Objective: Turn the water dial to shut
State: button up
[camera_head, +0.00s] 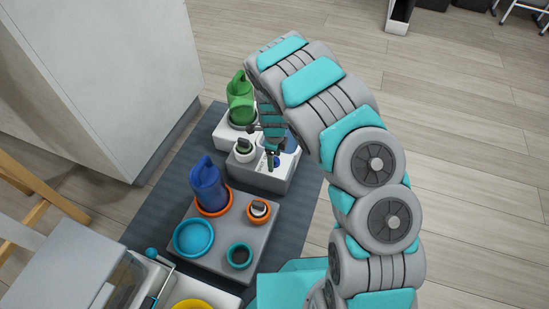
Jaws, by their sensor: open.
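A grey box with a white top (252,176) stands on the mat, below my gripper in the picture. At its left it bears a round white fitting with a dark top (244,150), which may be the water dial; its setting is too small to read. A blue part (291,145) shows at the box's right, partly behind my arm. My gripper (268,143) points down over the box, with dark fingers close to its top. The gripper is open with nothing seen in it. Whether a finger touches the box or a dial is unclear.
A green jug (240,98) stands on a white base behind the box. A grey tray (259,239) in front holds a blue jug (209,187), a blue bowl (194,237) and smaller round pieces. A white cabinet (100,80) stands left.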

grip_shut()
dwell(0.6)
jog(key=n+p, duration=0.1)
jog(key=n, duration=0.3)
jog(key=shift+n, duration=0.3)
jog(key=n, duration=0.4)
jog(key=shift+r+n+p, duration=0.1)
jog(key=shift+n+p, duration=0.2)
jog(key=shift+p, duration=0.1)
jog(key=n, duration=0.4)
jog(key=shift+n+p, duration=0.3)
jog(key=shift+n, duration=2)
